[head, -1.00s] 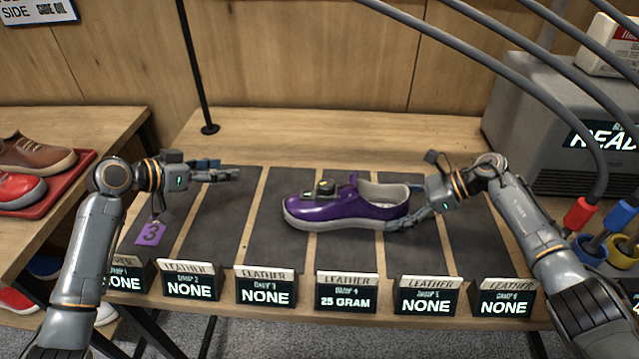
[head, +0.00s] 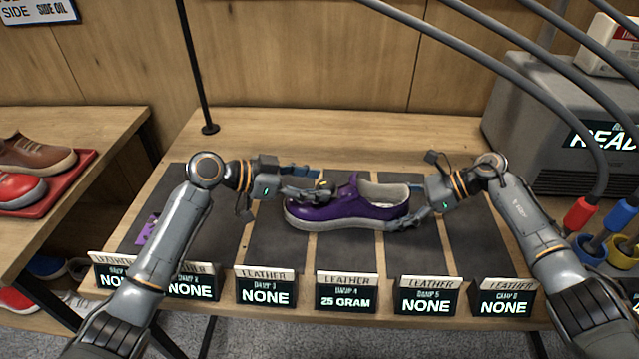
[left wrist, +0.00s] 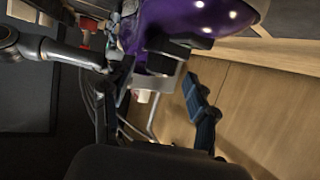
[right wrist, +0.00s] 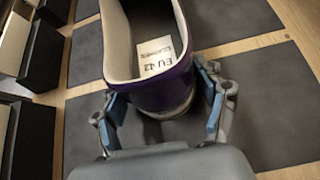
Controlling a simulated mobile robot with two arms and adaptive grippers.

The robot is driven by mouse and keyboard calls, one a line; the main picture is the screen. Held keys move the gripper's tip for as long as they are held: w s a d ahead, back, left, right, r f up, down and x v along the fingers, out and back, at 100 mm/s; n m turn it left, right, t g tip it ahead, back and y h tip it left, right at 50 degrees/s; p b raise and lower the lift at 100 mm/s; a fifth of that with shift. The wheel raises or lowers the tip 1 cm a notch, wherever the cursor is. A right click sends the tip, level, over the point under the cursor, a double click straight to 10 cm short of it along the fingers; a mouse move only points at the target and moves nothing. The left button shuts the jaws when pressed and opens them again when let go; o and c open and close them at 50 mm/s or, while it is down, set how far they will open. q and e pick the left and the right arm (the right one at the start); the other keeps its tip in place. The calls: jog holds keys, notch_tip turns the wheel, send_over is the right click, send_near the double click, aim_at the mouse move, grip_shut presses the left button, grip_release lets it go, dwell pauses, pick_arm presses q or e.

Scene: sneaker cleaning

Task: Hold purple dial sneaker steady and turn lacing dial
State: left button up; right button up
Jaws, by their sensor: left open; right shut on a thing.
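The purple sneaker (head: 345,208) lies on its sole on the dark mats in the head view, toe to the left. Its lacing dial on the top is mostly hidden behind my left gripper; a small yellow bit shows there. My right gripper (head: 414,206) is shut on the heel; in the right wrist view its fingers flank the purple heel (right wrist: 172,92), with a size label inside. My left gripper (head: 320,183) is open at the top front of the shoe. In the left wrist view the purple upper (left wrist: 215,14) and a dark dial-like part (left wrist: 170,48) show between its fingers; contact is unclear.
Several label stands (head: 346,293) line the table's front edge. A black pole (head: 196,70) stands at the back left. A grey machine (head: 535,120) with cables is at the right. A red tray (head: 62,190) with shoes lies on the left bench. The back of the table is clear.

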aim_at(326, 189)
pick_arm(q)
jog(key=shift+x, duration=0.85)
jog(key=c, duration=1.2)
jog(key=shift+o, duration=0.2)
jog(key=shift+s+f+n+t, duration=0.1)
jog(key=shift+n+t, duration=0.2)
jog(key=n+t+y, duration=0.1)
jog(key=n+t, duration=0.1)
jog(key=shift+s+d+t+y, duration=0.1)
jog(key=shift+s+t+y, duration=0.1)
jog(key=shift+t+y, duration=0.15)
jog(key=n+t+y, duration=0.1)
jog(key=n, duration=0.1)
jog(key=n+t+y, duration=0.1)
jog(key=n+y, duration=0.1)
jog(key=shift+s+d+t, duration=0.25)
jog(key=shift+d+t, duration=0.1)
jog(key=n+y, duration=0.1)
jog(key=n+t+y, duration=0.1)
jog(key=n+y, duration=0.1)
jog(key=n+t+y, duration=0.1)
jog(key=n+y, duration=0.1)
jog(key=shift+d, duration=0.25)
jog(key=shift+n+y, duration=0.3)
jog(key=shift+y, duration=0.25)
pick_arm(e)
jog(key=shift+a, duration=0.1)
